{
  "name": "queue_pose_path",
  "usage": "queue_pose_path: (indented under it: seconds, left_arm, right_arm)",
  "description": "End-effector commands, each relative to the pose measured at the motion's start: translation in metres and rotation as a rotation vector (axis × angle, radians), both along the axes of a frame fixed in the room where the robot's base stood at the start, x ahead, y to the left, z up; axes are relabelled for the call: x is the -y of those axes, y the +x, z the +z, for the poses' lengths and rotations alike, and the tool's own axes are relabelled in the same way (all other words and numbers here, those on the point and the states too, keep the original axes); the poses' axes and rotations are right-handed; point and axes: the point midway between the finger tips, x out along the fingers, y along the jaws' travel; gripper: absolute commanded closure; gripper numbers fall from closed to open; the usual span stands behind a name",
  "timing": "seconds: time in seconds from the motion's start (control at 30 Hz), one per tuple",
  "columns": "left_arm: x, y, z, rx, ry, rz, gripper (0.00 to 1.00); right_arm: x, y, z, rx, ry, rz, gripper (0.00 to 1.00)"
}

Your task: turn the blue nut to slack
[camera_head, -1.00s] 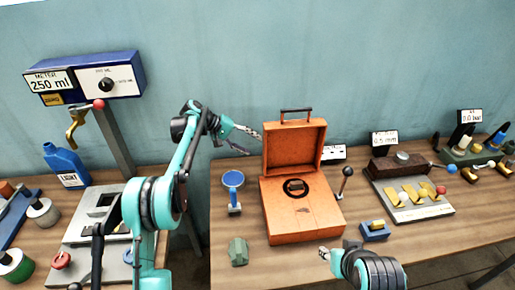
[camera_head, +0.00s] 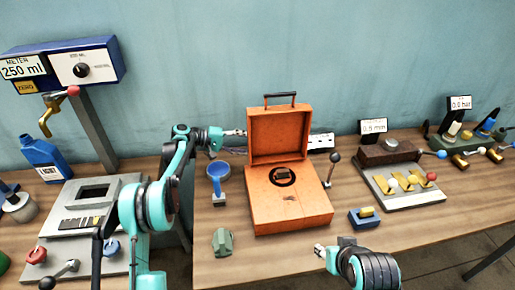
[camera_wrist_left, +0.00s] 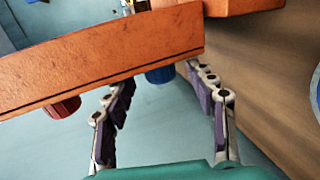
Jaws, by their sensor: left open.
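In the left wrist view a blue knob-like part (camera_wrist_left: 160,75) shows just below the orange case's edge (camera_wrist_left: 100,65), partly hidden by it, between my open left fingers (camera_wrist_left: 166,88). A red one (camera_wrist_left: 65,108) sits farther left. Whether the blue part is the nut I cannot tell. In the head view a blue nut-like knob (camera_head: 112,247) stands on the grey plate at the left, beside my left arm. My left gripper (camera_head: 242,142) is open at the left edge of the raised case lid. My right gripper (camera_head: 318,248) is in front of the case; its jaw state is unclear.
The open orange case (camera_head: 290,212) stands mid-table, with a lever (camera_head: 330,170) at its right. A small blue block (camera_head: 364,218) is at the right. The table front is partly clear.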

Motion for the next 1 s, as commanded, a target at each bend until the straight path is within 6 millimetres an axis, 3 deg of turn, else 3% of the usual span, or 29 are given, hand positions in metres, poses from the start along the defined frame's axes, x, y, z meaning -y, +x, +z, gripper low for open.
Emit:
queue_pose_path:
  seconds: [0.23,0.57,0.6,0.8,1.0]
  left_arm:
    - [0.033,0.006,-0.011,0.000,0.001,-0.001,0.44]
    - [0.038,0.007,-0.011,-0.001,0.002,0.000,0.44]
    - [0.038,0.007,-0.011,-0.001,0.002,0.000,0.46]
    - [0.038,0.007,-0.011,-0.001,0.002,0.000,0.95]
    - [0.039,0.007,-0.009,-0.007,0.030,-0.002,0.95]
  right_arm:
    - [0.000,0.000,-0.012,0.000,0.000,0.000,0.60]
    - [0.000,0.000,-0.013,0.000,0.000,0.000,0.60]
    - [0.000,0.000,-0.013,0.000,0.000,0.000,0.60]
    - [0.000,0.000,-0.013,0.000,0.000,0.000,0.60]
    - [0.000,0.000,-0.006,0.000,0.000,0.000,0.60]
